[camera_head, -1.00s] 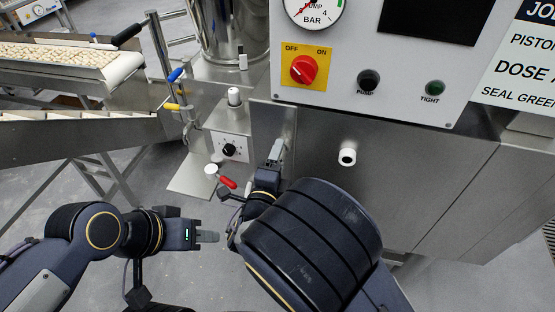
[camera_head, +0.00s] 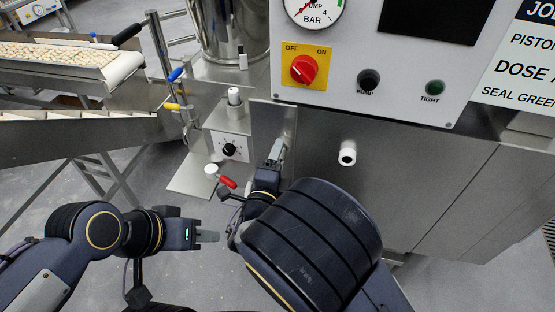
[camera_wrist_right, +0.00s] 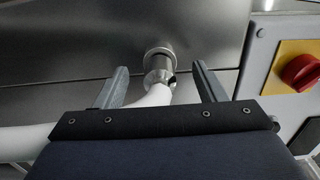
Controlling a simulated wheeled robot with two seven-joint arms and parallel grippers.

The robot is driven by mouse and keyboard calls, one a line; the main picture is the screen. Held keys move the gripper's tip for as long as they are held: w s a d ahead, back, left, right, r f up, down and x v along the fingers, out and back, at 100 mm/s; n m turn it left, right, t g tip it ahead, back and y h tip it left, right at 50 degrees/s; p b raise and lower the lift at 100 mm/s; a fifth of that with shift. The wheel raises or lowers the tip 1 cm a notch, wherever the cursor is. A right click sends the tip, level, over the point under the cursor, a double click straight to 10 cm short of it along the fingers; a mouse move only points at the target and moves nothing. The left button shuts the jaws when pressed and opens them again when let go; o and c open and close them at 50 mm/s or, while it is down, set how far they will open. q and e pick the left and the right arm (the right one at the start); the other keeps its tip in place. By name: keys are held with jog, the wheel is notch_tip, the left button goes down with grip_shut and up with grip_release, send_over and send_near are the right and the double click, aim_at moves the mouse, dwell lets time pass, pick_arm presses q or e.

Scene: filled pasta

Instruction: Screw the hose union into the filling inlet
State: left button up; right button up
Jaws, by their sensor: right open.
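In the right wrist view the hose union (camera_wrist_right: 159,77), a metal fitting on the end of the white hose (camera_wrist_right: 153,100), is at the round metal filling inlet (camera_wrist_right: 160,53) on the steel wall. They look lined up and touching; how far it is screwed in I cannot tell. My right gripper (camera_wrist_right: 161,68) is open, its fingers on either side of the union with gaps. In the head view my right gripper (camera_head: 277,150) is beside the steel side plate; union and inlet are hidden there. My left gripper (camera_head: 208,237) is away at lower left, seen side-on, nothing visible in it.
A control panel with a gauge (camera_head: 313,8), red switch (camera_head: 303,69), PUMP button (camera_head: 368,81) and TIGHT lamp (camera_head: 435,88) hangs above. A white spout (camera_head: 347,154) sticks out of the front. A red-handled part (camera_head: 228,182) and dial box (camera_head: 229,147) stand left of my right gripper.

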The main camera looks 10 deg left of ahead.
jog(key=s+p, duration=0.2)
jog(key=s, duration=0.5)
jog(key=shift+a, duration=0.15)
dwell(0.3)
jog(key=shift+s, duration=0.1)
